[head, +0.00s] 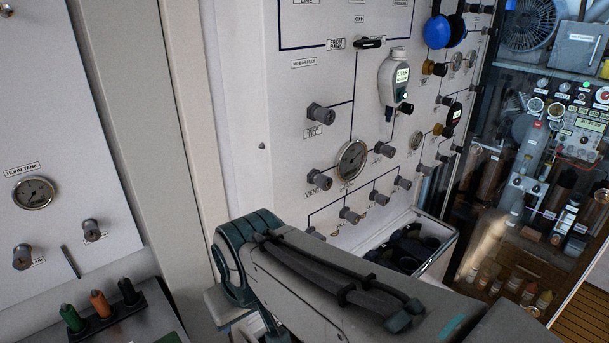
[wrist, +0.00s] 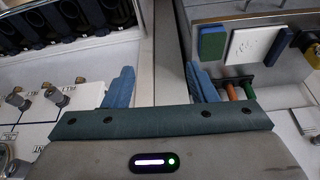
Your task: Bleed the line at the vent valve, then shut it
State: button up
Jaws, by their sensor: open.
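The vent valve (head: 319,179) is a grey knob on the white fill panel (head: 290,110), just left of a round gauge (head: 352,160), with a VENT label below it. My gripper (wrist: 158,75) shows in the wrist view with its two blue fingers wide apart and nothing between them. Its fingers point towards a pale upright edge between two panels. Grey knobs (wrist: 55,96) show left of the fingers in the wrist view, apart from them; I cannot tell which is the vent valve. In the head view my arm hides the panel's lower part, and I cannot make out the fingers.
Several other grey knobs (head: 350,215) sit close around the vent valve. A handheld meter (head: 394,78) hangs on the panel. An open bin (head: 440,248) with dark items stands below it. Left are another panel with a HORN TANK gauge (head: 34,192) and a rack of coloured-handled tools (head: 103,320).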

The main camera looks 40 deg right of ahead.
aim_at(322, 181)
jog(key=k, duration=0.55)
jog(key=z, duration=0.85)
jog(key=i, duration=0.5)
